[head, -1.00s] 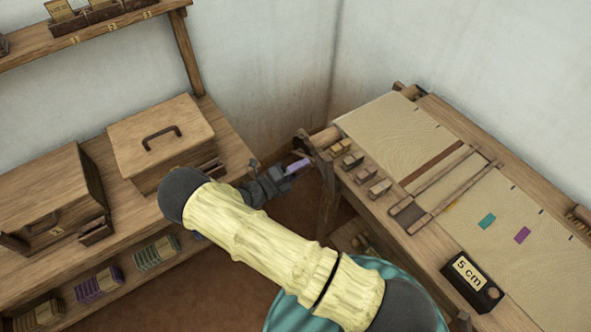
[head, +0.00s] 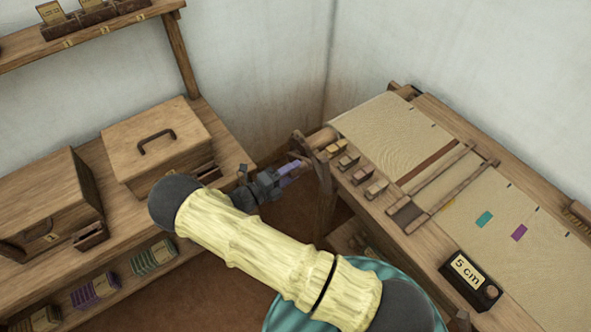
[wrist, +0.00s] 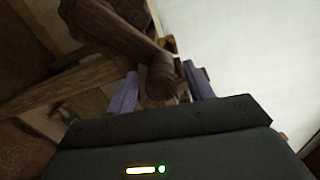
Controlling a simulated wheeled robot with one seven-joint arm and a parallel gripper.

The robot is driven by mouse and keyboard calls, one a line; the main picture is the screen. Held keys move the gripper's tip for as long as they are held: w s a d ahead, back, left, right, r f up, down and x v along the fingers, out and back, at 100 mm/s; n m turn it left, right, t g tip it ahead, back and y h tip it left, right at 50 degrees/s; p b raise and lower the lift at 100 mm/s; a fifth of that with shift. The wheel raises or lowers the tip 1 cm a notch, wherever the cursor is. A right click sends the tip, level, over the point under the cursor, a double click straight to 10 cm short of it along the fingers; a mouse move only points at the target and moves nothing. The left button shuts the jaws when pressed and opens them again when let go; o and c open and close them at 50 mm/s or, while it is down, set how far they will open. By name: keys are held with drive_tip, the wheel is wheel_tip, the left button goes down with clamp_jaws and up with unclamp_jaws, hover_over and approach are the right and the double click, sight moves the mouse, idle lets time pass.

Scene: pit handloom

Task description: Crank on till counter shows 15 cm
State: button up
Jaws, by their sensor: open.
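The counter (head: 470,281) is a dark box at the loom's front right, and its label reads 5 cm. The loom (head: 375,135) carries a pale cloth with a teal and a purple patch. A wooden crank (head: 300,146) is at the loom's left end. In the wrist view its round wooden handle (wrist: 160,78) stands between my two purple fingers. My gripper (head: 290,172) is open beside the crank, with the fingers on either side of the handle. I cannot tell whether they touch it.
A row of small wooden blocks (head: 348,161) lies along the loom's near edge. A lidded wooden box (head: 158,146) and another box (head: 45,205) stand on the left bench. Bare floor (head: 220,285) lies between bench and loom.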

drive_tip(key=b+v, duration=0.2)
drive_tip(key=v, duration=1.3)
drive_tip(key=shift+s+a+b, duration=0.2)
drive_tip(key=shift+a+b, duration=0.05)
drive_tip(key=shift+b, duration=0.15)
drive_tip(key=s+d+r+m+g+y+p, duration=0.1)
drive_tip(key=d+r+m+g+y, duration=0.3)
drive_tip(key=d+m, duration=0.45)
drive_tip(key=d+r+m+g+y+p, duration=0.25)
drive_tip(key=d+r+m+g, duration=0.25)
drive_tip(key=d+m+g, duration=0.3)
drive_tip(key=s+d+r+m+t+y+p, duration=0.1)
drive_tip(key=s+d+r+m+t+y, duration=0.1)
drive_tip(key=r+m, duration=0.5)
drive_tip(key=s+d+r+m+t+y+p, duration=0.1)
drive_tip(key=s+d+r+m+t+y, duration=0.2)
drive_tip(key=m, duration=1.4)
drive_tip(key=s+d+r+y, duration=0.2)
drive_tip(key=d+r+y, duration=0.2)
drive_tip(key=shift+d+p, duration=0.2)
drive_tip(key=shift+p, duration=0.2)
drive_tip(key=shift+r+m, duration=0.1)
drive_tip(key=shift+m, duration=0.15)
